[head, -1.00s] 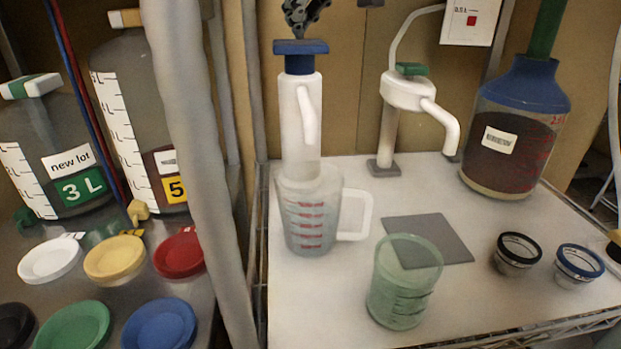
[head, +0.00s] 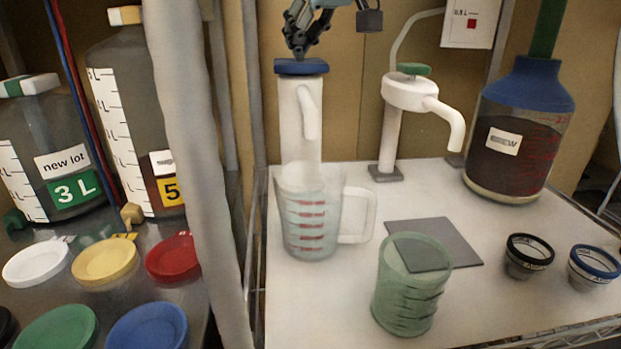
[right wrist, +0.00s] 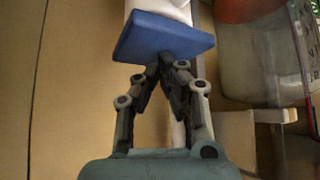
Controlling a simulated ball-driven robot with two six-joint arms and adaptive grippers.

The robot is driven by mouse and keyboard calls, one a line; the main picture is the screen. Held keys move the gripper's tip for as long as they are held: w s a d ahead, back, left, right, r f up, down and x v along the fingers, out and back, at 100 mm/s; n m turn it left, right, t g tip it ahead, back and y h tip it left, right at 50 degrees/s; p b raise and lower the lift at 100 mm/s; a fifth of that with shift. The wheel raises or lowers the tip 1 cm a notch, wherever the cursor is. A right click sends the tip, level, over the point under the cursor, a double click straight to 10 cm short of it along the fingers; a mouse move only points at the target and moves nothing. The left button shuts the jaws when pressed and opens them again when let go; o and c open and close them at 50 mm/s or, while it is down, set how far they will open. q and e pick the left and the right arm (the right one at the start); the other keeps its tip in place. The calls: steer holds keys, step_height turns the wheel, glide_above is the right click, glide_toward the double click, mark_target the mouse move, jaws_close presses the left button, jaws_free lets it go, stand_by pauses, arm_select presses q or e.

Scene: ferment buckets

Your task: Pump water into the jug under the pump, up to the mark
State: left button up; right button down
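The white pump (head: 301,125) stands upright at the back of the white table, with a flat blue head (head: 302,67) on top and a short white spout pointing down. The clear jug (head: 308,225) with red scale marks stands in front of the pump, below the spout, handle to the right. I cannot clearly make out a water level in it. My right gripper (head: 298,52) has its fingertips together on top of the blue head; in the right wrist view the closed fingertips (right wrist: 166,62) meet the blue plate's edge (right wrist: 163,38). My left gripper is out of view.
A green-tinted beaker (head: 408,295) stands near the front, by a grey mat (head: 455,240). A second pump (head: 410,95) with a green top and a dark blue-topped bottle (head: 512,150) stand behind.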

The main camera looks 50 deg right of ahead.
steer(key=shift+r+p, duration=1.75)
steer(key=shift+r, duration=0.25)
steer(key=shift+f, duration=0.2)
steer(key=shift+f+b, duration=1.9)
steer(key=shift+b, duration=0.1)
steer(key=shift+r+p, duration=1.7)
steer(key=shift+r, duration=0.35)
